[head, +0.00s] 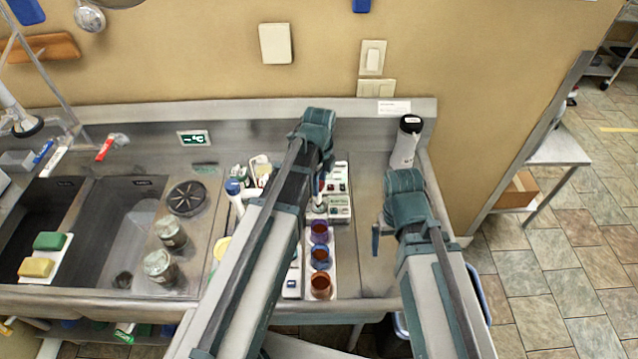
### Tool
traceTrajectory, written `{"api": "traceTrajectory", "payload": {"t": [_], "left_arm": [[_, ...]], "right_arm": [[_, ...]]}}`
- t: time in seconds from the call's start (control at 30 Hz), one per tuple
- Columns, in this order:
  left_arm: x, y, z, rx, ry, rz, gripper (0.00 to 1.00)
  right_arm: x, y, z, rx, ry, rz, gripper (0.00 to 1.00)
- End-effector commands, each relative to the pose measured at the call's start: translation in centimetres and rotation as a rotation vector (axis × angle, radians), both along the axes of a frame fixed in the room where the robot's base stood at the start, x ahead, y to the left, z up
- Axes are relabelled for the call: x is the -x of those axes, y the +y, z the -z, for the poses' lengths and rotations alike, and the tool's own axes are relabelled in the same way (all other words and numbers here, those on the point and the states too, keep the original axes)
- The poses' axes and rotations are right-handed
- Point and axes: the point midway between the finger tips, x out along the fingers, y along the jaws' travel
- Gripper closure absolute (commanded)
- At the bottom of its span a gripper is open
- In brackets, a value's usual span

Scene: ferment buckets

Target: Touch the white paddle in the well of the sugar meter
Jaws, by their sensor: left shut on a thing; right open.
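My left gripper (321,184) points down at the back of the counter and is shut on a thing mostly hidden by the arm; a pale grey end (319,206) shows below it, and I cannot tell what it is. My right gripper (376,241) is open and empty, over bare counter to the right of the cups. A white device with dark buttons (340,208) stands beside the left gripper. Another white device with a small display (292,284) is partly behind my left arm. I cannot tell which is the sugar meter; no white paddle or well is clearly visible.
A white strip holds a purple cup (319,230), a blue cup (320,256) and an orange cup (321,284). A white bottle with black top (405,142) stands at the back right. Two jars (160,266) stand beside the sink (120,230).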

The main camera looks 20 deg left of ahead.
Motion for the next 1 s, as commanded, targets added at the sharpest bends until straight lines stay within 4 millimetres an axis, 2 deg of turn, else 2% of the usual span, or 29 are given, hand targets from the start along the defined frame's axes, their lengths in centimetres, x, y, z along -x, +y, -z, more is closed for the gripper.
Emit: {"api": "traceTrajectory", "payload": {"t": [1.0], "left_arm": [[0.00, 0.00, 0.95, 0.000, 0.000, 0.000, 1.00]], "right_arm": [[0.00, 0.00, 0.96, 0.000, 0.000, 0.000, 0.01]]}}
